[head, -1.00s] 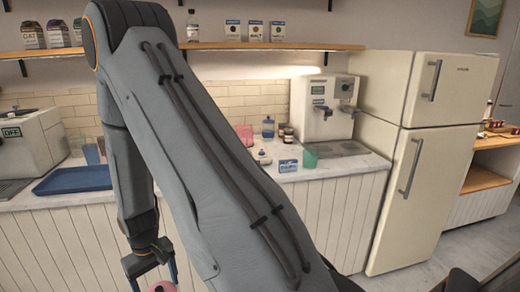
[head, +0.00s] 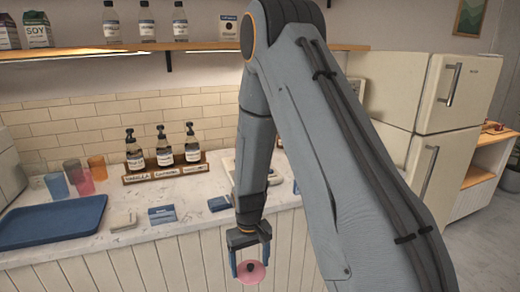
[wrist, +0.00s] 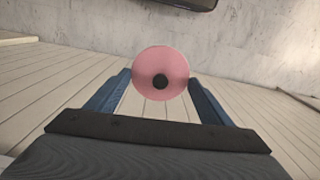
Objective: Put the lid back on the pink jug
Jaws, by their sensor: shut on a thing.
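My gripper (head: 250,266) is shut on a pink round lid (head: 245,276) with a dark knob, held in front of the counter's panelled front, below the worktop. In the wrist view the lid (wrist: 148,64) sits between the blue fingers of my gripper (wrist: 161,86), its knob facing the camera. I cannot make out the pink jug in either view now. My arm covers part of the counter on the right. A see-through pink tumbler (head: 79,183) stands with other cups on the left.
The marble counter (head: 100,243) holds a blue tray (head: 52,222), a rack of three dark pump bottles (head: 165,157), a small pale object (head: 122,221) and blue cards (head: 162,214). A fridge (head: 433,120) stands at the right. The wall shelf (head: 100,52) carries bottles and cartons.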

